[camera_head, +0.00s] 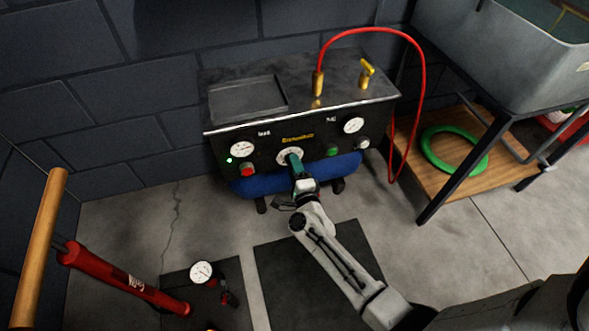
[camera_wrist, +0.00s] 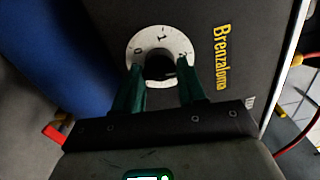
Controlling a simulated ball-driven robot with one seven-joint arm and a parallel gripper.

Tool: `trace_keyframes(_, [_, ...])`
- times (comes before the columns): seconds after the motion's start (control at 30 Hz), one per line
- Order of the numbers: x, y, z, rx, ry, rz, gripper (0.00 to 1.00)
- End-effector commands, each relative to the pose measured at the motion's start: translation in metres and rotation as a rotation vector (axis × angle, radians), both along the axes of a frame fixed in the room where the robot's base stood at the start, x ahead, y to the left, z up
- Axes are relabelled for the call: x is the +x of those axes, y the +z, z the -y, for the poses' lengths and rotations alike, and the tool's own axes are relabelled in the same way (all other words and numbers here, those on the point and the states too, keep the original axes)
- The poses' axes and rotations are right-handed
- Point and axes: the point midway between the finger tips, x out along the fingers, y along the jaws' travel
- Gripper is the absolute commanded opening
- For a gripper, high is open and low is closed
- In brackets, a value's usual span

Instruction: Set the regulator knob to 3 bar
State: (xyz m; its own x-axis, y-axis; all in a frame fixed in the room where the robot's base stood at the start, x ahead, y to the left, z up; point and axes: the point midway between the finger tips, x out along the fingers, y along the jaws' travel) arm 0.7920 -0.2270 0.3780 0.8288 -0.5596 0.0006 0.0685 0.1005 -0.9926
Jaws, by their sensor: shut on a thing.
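The regulator knob (camera_wrist: 158,67) is dark and round and sits at the centre of a white dial ring (camera_wrist: 151,37) on the front panel of the compressor (camera_wrist: 225,25). In the wrist view a 1 is legible at the top of the ring, with other marks at its sides; no pointer setting can be read. My gripper (camera_wrist: 161,75) has its green fingers on either side of the knob, shut on it. In the head view the dial ring (camera_head: 284,155) is partly covered by my gripper (camera_head: 292,160).
The panel also carries a left gauge (camera_head: 242,148), a red button (camera_head: 247,170) and a right gauge (camera_head: 353,125). A blue tank (camera_head: 250,189) lies below. A red hose (camera_head: 424,90) loops at right beside a wooden shelf (camera_head: 415,150). A red pump (camera_head: 120,277) stands at lower left.

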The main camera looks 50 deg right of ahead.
Motion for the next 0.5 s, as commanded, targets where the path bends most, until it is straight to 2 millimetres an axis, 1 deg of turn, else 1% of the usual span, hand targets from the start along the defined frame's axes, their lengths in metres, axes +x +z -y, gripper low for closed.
trace_keyframes(0.03, [-0.0010, -0.0032, -0.0001, 0.038, -0.001, 0.023, 0.10])
trace_keyframes(0.5, [-0.0010, -0.0039, 0.0001, 0.408, 0.000, 0.273, 0.10])
